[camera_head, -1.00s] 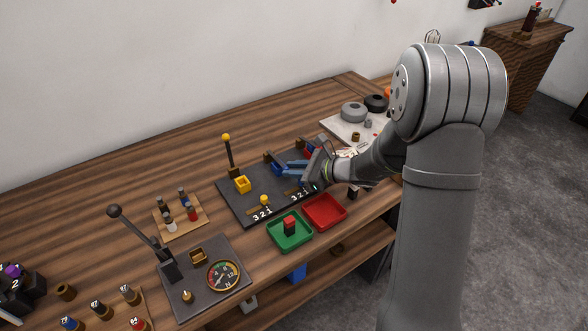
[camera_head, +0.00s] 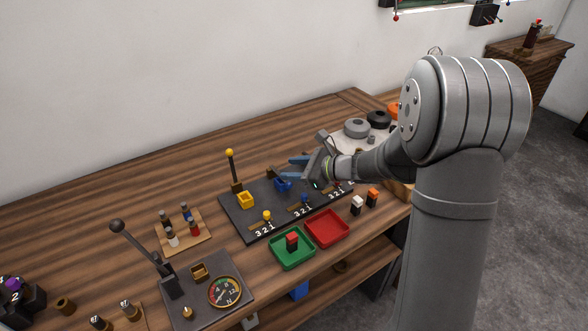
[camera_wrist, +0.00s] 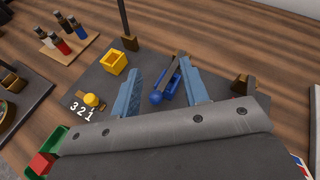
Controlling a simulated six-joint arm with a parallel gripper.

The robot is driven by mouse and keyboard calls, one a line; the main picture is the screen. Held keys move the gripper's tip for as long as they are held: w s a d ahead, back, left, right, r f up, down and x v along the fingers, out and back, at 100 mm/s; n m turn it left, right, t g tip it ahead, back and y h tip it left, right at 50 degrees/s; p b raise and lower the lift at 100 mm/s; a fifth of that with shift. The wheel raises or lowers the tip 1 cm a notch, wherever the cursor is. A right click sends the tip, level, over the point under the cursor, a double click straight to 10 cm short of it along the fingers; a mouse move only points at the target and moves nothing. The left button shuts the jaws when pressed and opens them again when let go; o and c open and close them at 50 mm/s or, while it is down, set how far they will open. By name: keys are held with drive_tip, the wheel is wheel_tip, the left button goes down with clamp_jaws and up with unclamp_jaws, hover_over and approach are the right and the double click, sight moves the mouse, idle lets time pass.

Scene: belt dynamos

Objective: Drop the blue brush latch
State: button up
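The blue brush latch is a dark bar with a blue ball (camera_wrist: 156,97) at its near end. In the wrist view it lies low and slanted across the blue cup (camera_wrist: 172,80), which also shows in the head view (camera_head: 283,184). My gripper (camera_wrist: 161,64) is open, with one blue-grey finger on each side of the bar and nothing held. Whether a finger touches the bar is unclear. In the head view my gripper (camera_head: 287,167) is just above the dark panel (camera_head: 262,190), and the latch is hard to make out there.
A yellow-tipped lever (camera_head: 231,170) stands upright behind a yellow cup (camera_head: 246,200). A green tray (camera_head: 291,260) with a red block and an empty red tray (camera_head: 327,229) lie in front. White (camera_head: 357,205) and orange-topped (camera_head: 373,197) blocks stand to the right.

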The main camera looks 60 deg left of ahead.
drive_tip(key=shift+d, duration=0.1)
drive_tip(key=v, duration=1.7)
drive_tip(key=x, duration=1.7)
drive_tip(key=shift+f, duration=0.35)
drive_tip(key=shift+d+r, duration=0.1)
